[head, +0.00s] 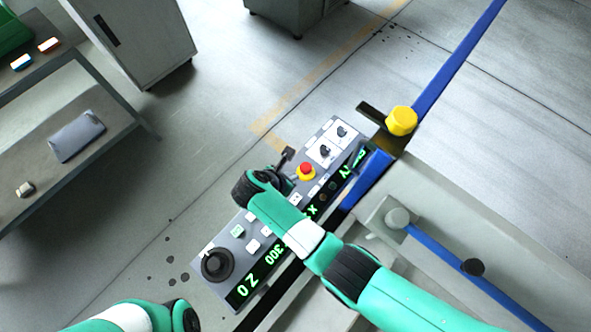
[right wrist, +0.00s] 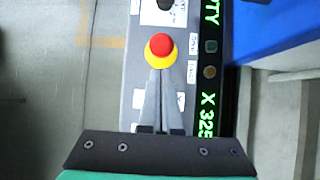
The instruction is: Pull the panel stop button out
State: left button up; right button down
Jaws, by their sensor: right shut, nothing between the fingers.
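The panel stop button (head: 305,168) is a red round cap on a yellow collar, on the grey control panel (head: 229,288). In the right wrist view the red cap (right wrist: 160,45) is seen from above, and the fingertips of my right gripper (right wrist: 160,76) come together just below it in the picture, overlapping the collar's lower edge. Whether they touch it I cannot tell. My right gripper (head: 291,181) is shut and empty beside the button in the head view. Part of my left arm shows at the bottom left; its gripper is out of view.
The panel also carries a black handwheel (head: 217,265), green displays (head: 257,277) and rotary knobs (head: 325,151). A yellow knob (head: 401,121) and a blue bar (head: 458,62) lie beyond its upper right end. A workbench (head: 40,177) stands at left, with open floor between.

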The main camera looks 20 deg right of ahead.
pick_arm(q)
jog(key=r+p, duration=0.1)
jog(key=a+r+p, duration=0.1)
jog(key=r, duration=0.1)
jog(key=shift+s+r+y, duration=0.2)
jog(key=shift+r+y, duration=0.1)
pick_arm(e)
jog(key=v, duration=0.4)
jog(key=shift+s+a, duration=0.2)
jog(key=shift+a, duration=0.05)
